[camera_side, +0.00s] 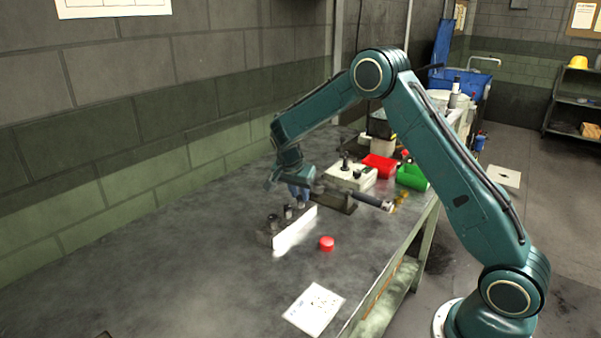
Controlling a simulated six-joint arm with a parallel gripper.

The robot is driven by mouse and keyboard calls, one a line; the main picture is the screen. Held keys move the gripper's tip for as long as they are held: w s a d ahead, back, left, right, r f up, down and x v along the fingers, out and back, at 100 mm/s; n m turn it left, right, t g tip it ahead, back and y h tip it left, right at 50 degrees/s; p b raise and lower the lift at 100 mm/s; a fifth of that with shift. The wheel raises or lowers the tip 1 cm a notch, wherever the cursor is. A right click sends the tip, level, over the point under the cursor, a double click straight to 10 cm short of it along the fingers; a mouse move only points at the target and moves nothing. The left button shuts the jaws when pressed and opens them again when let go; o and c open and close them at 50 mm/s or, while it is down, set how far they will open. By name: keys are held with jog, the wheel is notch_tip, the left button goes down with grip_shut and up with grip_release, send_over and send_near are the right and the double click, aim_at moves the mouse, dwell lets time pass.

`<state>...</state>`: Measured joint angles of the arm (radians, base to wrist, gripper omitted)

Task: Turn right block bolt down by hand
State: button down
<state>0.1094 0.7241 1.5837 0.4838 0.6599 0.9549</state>
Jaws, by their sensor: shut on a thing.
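The block (295,232) stands on the bench with its bright white long face toward the camera. Several dark bolts stand in a row on its top, among them one at the left (272,220) and one in the middle (288,211). My gripper (301,200) points down over the right end of the block. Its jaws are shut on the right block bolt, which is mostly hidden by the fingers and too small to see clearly. How far that bolt sits in the block cannot be told.
A tool with a dark handle (372,201) lies right of the block by a dark rest. A red round object (327,243) and a paper sheet (314,309) lie in front. A pale box (350,178), a red bin (379,167) and a green bin (412,177) stand behind. The left bench is clear.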

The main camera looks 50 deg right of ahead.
jog(key=c, duration=1.2)
grip_release()
jog(key=shift+c, duration=0.2)
jog(key=shift+r, duration=0.15)
jog(key=w+v, duration=0.1)
jog(key=v, duration=1.2)
jog(key=shift+s+a+r, duration=0.2)
jog(key=shift+s+r, duration=0.1)
jog(key=shift+s, duration=0.2)
